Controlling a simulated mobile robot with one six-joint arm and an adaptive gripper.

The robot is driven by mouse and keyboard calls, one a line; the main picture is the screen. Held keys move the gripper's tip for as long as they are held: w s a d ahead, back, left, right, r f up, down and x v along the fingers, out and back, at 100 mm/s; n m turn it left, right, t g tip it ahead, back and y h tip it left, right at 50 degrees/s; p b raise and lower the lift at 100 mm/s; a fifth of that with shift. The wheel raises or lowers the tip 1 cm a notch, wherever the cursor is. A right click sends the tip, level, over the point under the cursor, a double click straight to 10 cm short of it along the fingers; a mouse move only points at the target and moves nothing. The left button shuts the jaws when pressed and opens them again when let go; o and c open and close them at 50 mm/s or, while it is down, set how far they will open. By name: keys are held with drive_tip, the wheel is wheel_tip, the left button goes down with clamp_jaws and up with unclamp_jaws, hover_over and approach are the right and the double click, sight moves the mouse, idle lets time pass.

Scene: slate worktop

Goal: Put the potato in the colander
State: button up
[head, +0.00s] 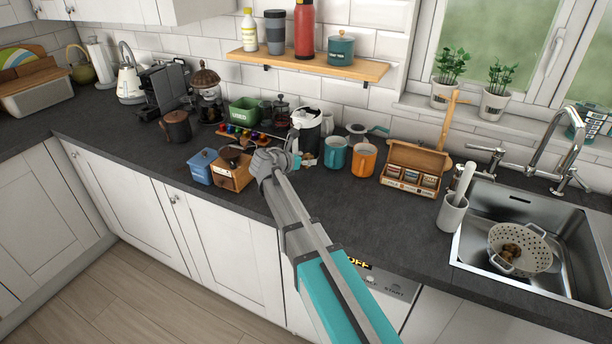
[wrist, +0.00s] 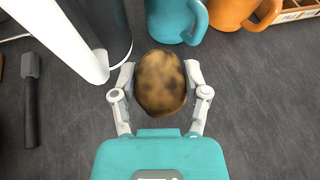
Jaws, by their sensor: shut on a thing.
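The potato (wrist: 160,84), brown with dark blotches, is between the two fingers of my gripper (wrist: 160,72) in the wrist view. The fingers are shut on it from both sides, low over or on the dark worktop; I cannot tell whether it touches. In the head view my arm reaches over the counter and its wrist hides much of the gripper. The pale colander (head: 536,258), with holes and side handles, sits in the sink at the right, far from my gripper. Some brown lumps (head: 511,252) lie in it.
A wooden box (head: 413,168), a mortar (head: 452,213) and the tap (head: 540,145) stand toward the sink. The front worktop is clear.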

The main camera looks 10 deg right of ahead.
sight(305, 175)
drive_tip(key=shift+w+f, duration=0.45)
drive_tip(key=shift+f, duration=0.05)
drive_tip(key=shift+w+f+b, duration=0.5)
drive_tip(key=shift+f+b, duration=0.15)
drive_tip(key=shift+b, duration=0.3)
drive_tip(key=shift+s+f+b, duration=0.15)
drive_tip(key=shift+f+b, duration=1.15)
drive_tip(key=shift+f, duration=0.05)
drive_tip(key=shift+f, duration=0.15)
drive_tip(key=o, duration=1.2)
drive_tip(key=shift+c, duration=0.2)
drive_tip(key=shift+r, duration=0.2)
